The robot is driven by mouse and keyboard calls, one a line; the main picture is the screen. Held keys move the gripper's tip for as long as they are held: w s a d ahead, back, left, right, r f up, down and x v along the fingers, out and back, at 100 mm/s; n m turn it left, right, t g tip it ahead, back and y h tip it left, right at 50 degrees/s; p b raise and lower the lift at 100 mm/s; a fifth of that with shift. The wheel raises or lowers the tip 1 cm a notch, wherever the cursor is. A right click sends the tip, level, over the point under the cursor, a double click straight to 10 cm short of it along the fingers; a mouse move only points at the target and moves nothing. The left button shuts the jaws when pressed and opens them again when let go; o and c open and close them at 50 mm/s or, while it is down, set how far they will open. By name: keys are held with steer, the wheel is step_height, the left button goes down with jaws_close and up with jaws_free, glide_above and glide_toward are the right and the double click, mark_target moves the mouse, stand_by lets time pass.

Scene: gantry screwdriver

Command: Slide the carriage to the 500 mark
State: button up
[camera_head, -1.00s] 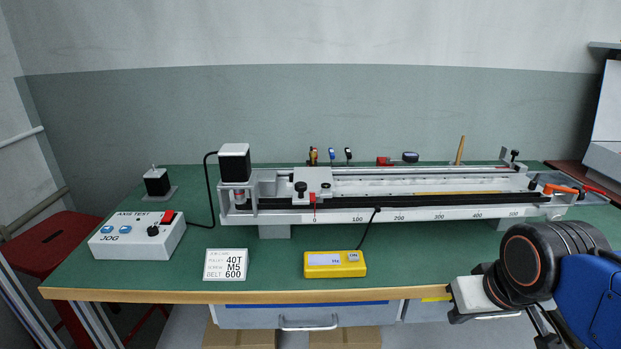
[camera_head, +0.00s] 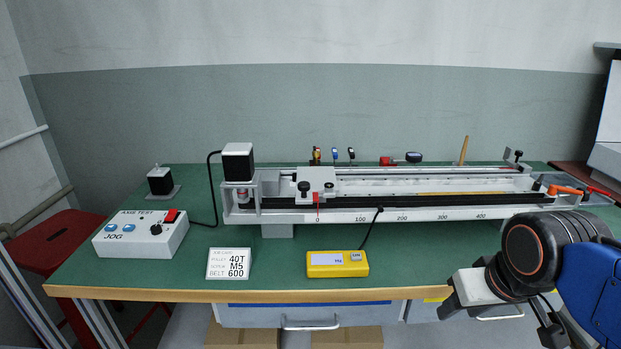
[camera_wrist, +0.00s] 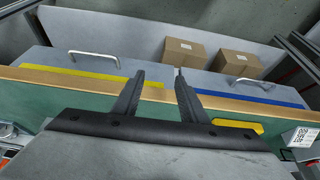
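The carriage (camera_head: 316,181) is a light grey block with black knobs on the gantry rail (camera_head: 420,213), near its left end. Its red pointer (camera_head: 317,198) stands at the 0 mark. The scale on the rail's front reads 0 to 400 in the head view; the 500 mark is hidden behind my arm. My gripper (camera_head: 446,305) is at the table's front right, well apart from the carriage. In the wrist view my gripper (camera_wrist: 160,85) has two dark fingers spread apart with nothing between them, above the table's front edge.
A white jog box (camera_head: 140,234), a label card (camera_head: 229,264) and a yellow meter (camera_head: 338,263) with a black cable stand before the rail. A motor (camera_head: 238,163) rises at the rail's left end. Orange-handled tools (camera_head: 566,190) lie at the right end.

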steer(key=w+a+r+n+g, duration=0.15)
steer(key=w+a+r, duration=0.25)
steer(key=w+r, duration=0.5)
step_height(320, 180, up, 25)
steer(key=n+g, duration=0.3)
steer(key=n, duration=0.4)
glide_above(304, 183)
step_height(304, 183, down, 18)
steer(key=shift+s+r, duration=0.1)
steer(key=shift+r, duration=0.15)
jaws_close()
